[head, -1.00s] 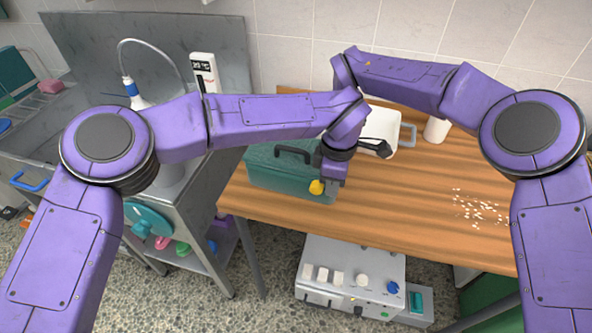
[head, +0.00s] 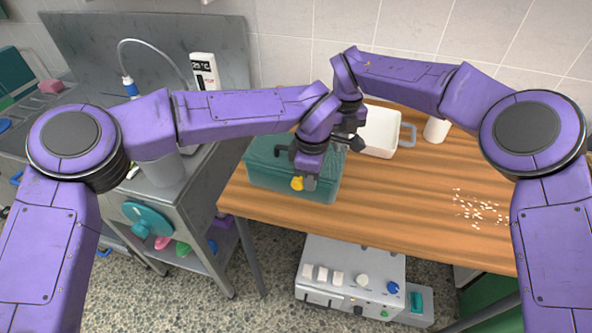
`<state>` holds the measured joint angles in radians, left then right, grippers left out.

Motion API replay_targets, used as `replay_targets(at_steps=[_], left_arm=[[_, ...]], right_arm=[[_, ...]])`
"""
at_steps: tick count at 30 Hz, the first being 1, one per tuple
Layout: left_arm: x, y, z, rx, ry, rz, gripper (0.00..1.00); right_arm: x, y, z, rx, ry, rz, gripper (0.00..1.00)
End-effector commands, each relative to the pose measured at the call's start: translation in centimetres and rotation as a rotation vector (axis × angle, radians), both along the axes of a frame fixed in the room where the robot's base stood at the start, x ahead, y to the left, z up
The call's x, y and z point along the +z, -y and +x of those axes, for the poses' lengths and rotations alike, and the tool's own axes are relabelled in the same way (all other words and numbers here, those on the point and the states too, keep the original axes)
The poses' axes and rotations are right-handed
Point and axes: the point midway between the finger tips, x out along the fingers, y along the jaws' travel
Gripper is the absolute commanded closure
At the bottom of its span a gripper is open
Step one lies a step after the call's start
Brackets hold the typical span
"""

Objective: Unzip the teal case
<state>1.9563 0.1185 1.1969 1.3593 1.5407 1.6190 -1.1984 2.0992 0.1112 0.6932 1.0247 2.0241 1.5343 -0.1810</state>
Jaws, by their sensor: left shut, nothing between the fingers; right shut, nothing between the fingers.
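The teal case (head: 262,174) stands at the left end of the wooden table, with a dark handle on its top partly hidden by my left arm. My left gripper (head: 309,182) is at the front face of the case, near its upper edge, and is shut. A yellow tab (head: 297,184) shows right beside its fingertips; whether they touch it I cannot tell. My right gripper (head: 356,143) is shut and empty, just beyond the case's right rear part, near the white tub. No open gap shows in the case's lid.
A white tub (head: 381,132) with a grey handle and a white cylinder (head: 436,129) stand behind to the right. White crumbs (head: 478,208) lie on the table's (head: 405,190) right part. A metal sink counter (head: 185,190) is at left.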

Motion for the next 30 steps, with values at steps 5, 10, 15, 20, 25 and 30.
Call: replay_targets(at_steps=[5,10,15,20,25,30], left_arm=[[0.0,-1.1,0.3,0.002,0.000,0.000,1.00],[0.0,-2.1,0.7,0.002,0.000,0.000,1.00],[0.0,-3.1,1.0,0.002,0.000,0.000,1.00],[0.0,-4.0,1.3,0.002,-0.001,0.000,1.00],[0.0,-4.9,1.6,0.002,0.000,0.000,1.00],[0.0,-5.9,1.9,0.003,0.000,0.000,1.00]], right_arm=[[0.0,0.0,0.0,0.000,0.000,0.000,1.00],[0.0,0.0,0.0,0.000,0.000,0.000,1.00],[0.0,0.0,0.0,0.000,0.000,0.000,1.00],[0.0,0.0,0.0,0.000,0.000,0.000,1.00],[0.0,0.0,0.0,0.000,0.000,0.000,1.00],[0.0,0.0,0.0,0.000,0.000,0.000,1.00]])
